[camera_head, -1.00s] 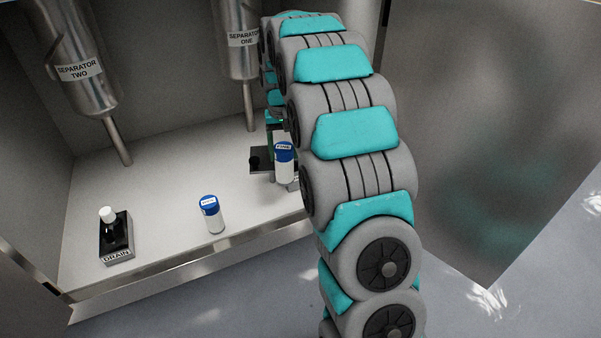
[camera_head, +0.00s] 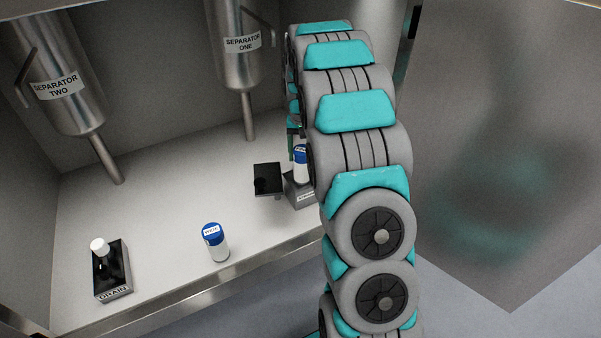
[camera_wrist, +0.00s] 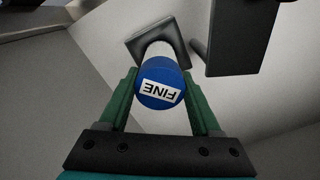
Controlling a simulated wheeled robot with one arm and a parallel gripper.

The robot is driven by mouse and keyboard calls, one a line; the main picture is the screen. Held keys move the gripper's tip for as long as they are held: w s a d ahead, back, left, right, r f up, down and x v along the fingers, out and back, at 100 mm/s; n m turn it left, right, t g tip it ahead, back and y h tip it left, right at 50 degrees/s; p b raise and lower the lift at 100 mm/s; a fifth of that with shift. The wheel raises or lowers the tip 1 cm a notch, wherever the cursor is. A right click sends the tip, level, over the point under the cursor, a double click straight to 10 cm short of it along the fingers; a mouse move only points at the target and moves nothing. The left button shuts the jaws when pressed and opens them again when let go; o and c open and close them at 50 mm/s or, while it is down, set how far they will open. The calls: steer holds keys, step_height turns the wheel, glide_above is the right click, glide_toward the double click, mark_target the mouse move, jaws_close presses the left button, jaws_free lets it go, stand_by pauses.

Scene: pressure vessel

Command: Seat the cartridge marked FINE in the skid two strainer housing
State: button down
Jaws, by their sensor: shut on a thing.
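The cartridge marked FINE (camera_wrist: 160,88) has a blue cap with a white label and a white body. My gripper (camera_wrist: 160,76) is shut on it, with one green finger on each side. In the head view the cartridge (camera_head: 301,163) is upright at the grey strainer housing (camera_head: 302,194), right of centre. In the wrist view its lower end meets the square top of the housing (camera_wrist: 136,43). I cannot tell how deep it sits. The housing's label is too small to read, and my arm hides part of it. A dark lid (camera_head: 268,180) stands open beside it.
A second blue-capped cartridge (camera_head: 216,245) stands near the shelf's front edge. A block marked DRAIN (camera_head: 113,291) with a white-topped black part is at left. SEPARATOR TWO (camera_head: 60,80) and SEPARATOR ONE (camera_head: 238,50) hang above. The shelf's middle is clear.

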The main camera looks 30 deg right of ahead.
mark_target(302, 169)
steer(key=shift+f, duration=3.15)
steer(key=shift+f, duration=0.1)
steer(key=shift+c, duration=0.4)
jaws_free()
step_height(302, 169, up, 12)
steer(key=shift+r, duration=0.15)
